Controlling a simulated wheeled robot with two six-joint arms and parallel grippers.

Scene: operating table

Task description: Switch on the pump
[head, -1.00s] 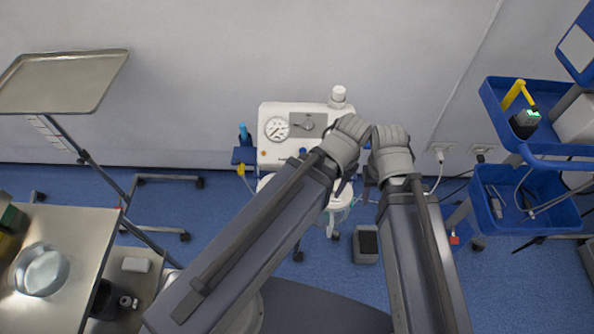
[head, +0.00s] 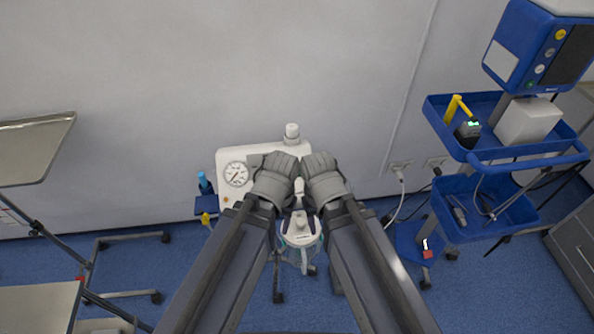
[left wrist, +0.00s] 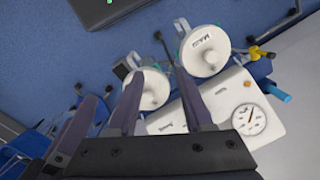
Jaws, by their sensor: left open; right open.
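The pump (head: 229,158) is a white unit with a round gauge (head: 236,174), low against the wall in the head view. Its front panel also shows in the left wrist view (left wrist: 224,103), with the gauge (left wrist: 249,120) at right. My left wrist covers the middle of the panel in the head view, so any control there is hidden. My left gripper (left wrist: 160,105) is open, with dark fingers in front of the pump and a white-lidded jar. My right gripper (head: 318,170) is open beside the left one, at the pump's right side; its fingertips are mostly hidden. Contact cannot be told.
A white-lidded jar (head: 300,231) hangs below the pump, between my forearms. A blue trolley (head: 470,150) with a monitor stands at right. Wall sockets with cables (head: 401,168) lie between. A metal tray stand (head: 35,150) is at left. The wall above is clear.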

